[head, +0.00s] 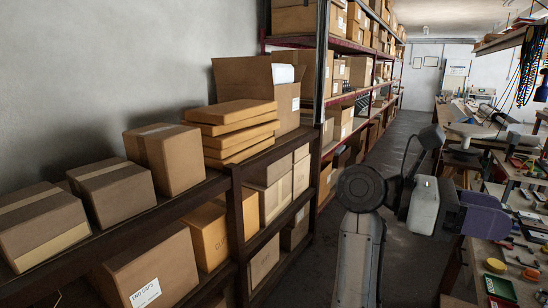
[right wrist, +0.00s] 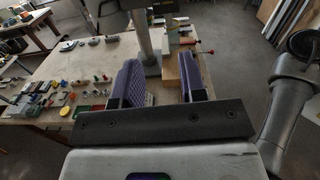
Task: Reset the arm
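My right arm rises in the middle of the head view and bends toward the bench on the right. My right gripper (head: 490,213) has purple fingers and is over the near left edge of the workbench (head: 518,259). In the right wrist view, the two purple fingers of the right gripper (right wrist: 161,62) stand apart with a clear gap. I see nothing held between them. A grey post and a wooden block show beyond the gap. My left gripper is in neither view.
A shelf rack (head: 235,172) with cardboard boxes (head: 168,158) runs along the left wall. An aisle floor (head: 405,125) is open in the middle.

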